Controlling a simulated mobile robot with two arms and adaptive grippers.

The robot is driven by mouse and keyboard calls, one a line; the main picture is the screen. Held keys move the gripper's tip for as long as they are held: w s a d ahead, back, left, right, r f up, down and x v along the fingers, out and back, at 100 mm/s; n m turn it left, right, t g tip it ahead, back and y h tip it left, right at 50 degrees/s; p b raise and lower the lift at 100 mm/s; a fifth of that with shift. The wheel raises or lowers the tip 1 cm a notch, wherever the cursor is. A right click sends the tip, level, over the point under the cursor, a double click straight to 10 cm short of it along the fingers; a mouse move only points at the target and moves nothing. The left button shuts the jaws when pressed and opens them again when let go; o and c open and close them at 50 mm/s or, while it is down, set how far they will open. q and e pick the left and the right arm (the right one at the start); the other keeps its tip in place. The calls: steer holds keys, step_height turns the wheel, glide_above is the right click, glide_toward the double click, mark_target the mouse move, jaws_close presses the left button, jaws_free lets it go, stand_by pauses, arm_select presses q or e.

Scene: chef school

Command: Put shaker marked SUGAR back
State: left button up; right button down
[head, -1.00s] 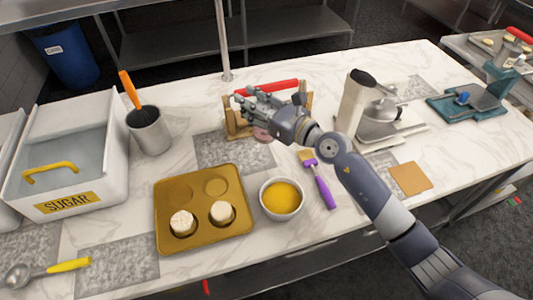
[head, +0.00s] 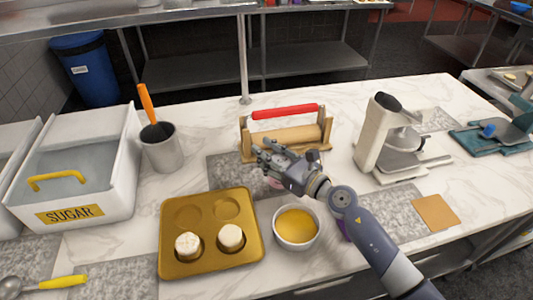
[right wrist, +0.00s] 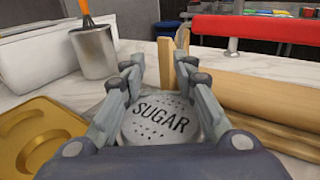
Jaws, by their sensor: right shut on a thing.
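The shaker marked SUGAR (right wrist: 162,122) shows its round, perforated top and lettering in the right wrist view. My right gripper (head: 276,158) is shut on it, with a finger on each side. In the head view the gripper hides most of the shaker; only a small pinkish part (head: 273,183) shows below the fingers. The gripper is in front of the wooden rolling pin rack (head: 247,150), beside a grey speckled mat (head: 222,174). Whether the shaker touches the counter cannot be told. My left gripper is not in view.
A muffin tray (head: 169,247) and a bowl of yellow filling (head: 296,228) lie in front of the gripper. A metal cup (head: 160,150) and a white bin labelled SUGAR (head: 111,190) stand left. A white machine (head: 374,135) stands right. The marble between rack and cup is clear.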

steer(key=shift+f, duration=0.1)
steer(key=c, duration=1.8)
jaws_free()
steer(key=shift+f, duration=0.1)
steer(key=o, duration=1)
steer(key=shift+c, duration=0.2)
steer(key=shift+r, duration=0.3)
steer(key=v, duration=0.3)
steer(key=b+v, duration=0.1)
steer(key=v, duration=0.6)
steer(key=shift+s+d+f+b, duration=0.2)
steer(key=shift+s+f+b, duration=0.05)
steer(key=shift+b, duration=0.1)
steer(key=shift+s+d+r, duration=0.15)
steer(key=shift+s+d, duration=0.35)
